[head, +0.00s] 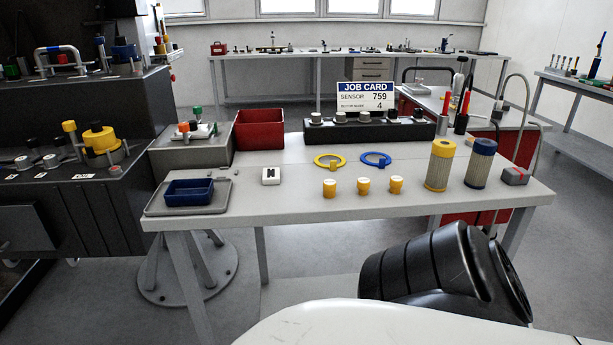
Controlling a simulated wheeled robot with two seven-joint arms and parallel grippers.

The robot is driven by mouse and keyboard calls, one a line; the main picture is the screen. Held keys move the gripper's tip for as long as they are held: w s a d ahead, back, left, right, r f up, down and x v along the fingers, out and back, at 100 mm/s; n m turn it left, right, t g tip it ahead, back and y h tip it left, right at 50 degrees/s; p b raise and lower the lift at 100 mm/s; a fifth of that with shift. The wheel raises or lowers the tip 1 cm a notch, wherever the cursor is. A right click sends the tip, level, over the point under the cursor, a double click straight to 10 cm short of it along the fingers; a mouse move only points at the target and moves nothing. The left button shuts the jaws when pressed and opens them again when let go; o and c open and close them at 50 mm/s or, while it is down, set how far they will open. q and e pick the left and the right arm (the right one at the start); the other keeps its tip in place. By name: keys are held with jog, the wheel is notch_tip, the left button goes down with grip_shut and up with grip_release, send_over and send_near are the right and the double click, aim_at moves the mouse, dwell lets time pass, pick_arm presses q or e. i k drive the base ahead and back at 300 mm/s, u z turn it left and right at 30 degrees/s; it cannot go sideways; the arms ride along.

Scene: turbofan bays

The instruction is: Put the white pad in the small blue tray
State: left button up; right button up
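The small blue tray (189,192) sits on a flat grey tray at the left front corner of the light grey table. It looks empty. The white pad (271,175), a small white block with a black mark on top, lies flat on the table to the right of the blue tray and apart from it. Neither gripper shows in the head view. A black rounded part of my own body is at the lower right, below the table front.
On the table (300,210) stand a red bin (260,130), a job card (365,96), a yellow ring (329,162), a blue ring (375,160), three yellow-capped pieces (363,186), a yellow filter (440,165) and a blue filter (480,164). The tabletop in front of the pad is clear.

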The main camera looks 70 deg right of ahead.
aim_at(190, 192)
jog(key=z, duration=1.55)
